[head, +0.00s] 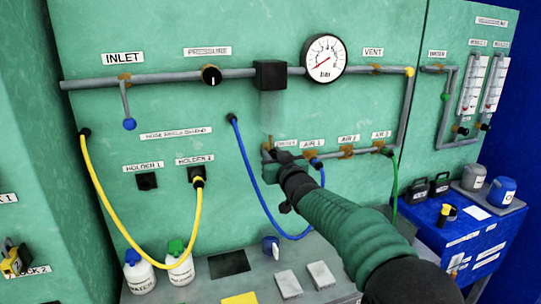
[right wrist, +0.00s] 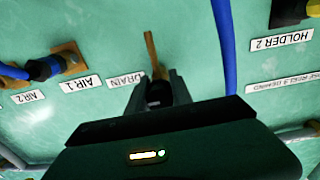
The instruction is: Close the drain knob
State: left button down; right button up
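The drain knob (right wrist: 158,92) is a dark piece below a tan brass-coloured stem (right wrist: 151,52), next to the DRAIN label (right wrist: 126,80) in the upside-down right wrist view. My right gripper (right wrist: 157,88) has one finger on each side of the knob. I cannot tell whether the fingers press on it. In the head view my right gripper (head: 277,156) is at the left end of the lower pipe, just below the DRAIN label (head: 287,143), and hides most of the knob. My left gripper is not in view.
AIR valves with a blue hose (head: 256,184) and a green hose (head: 394,186) sit just right of the drain. A yellow hose (head: 113,222) hangs at left. A grey bench (head: 255,268) with bottles stands below. A pressure gauge (head: 324,57) is above.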

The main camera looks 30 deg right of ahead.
jog(key=shift+a, duration=0.15)
jog(key=shift+c, duration=1.2)
jog(key=shift+d, duration=0.2)
grip_shut()
jog(key=shift+f, duration=0.1)
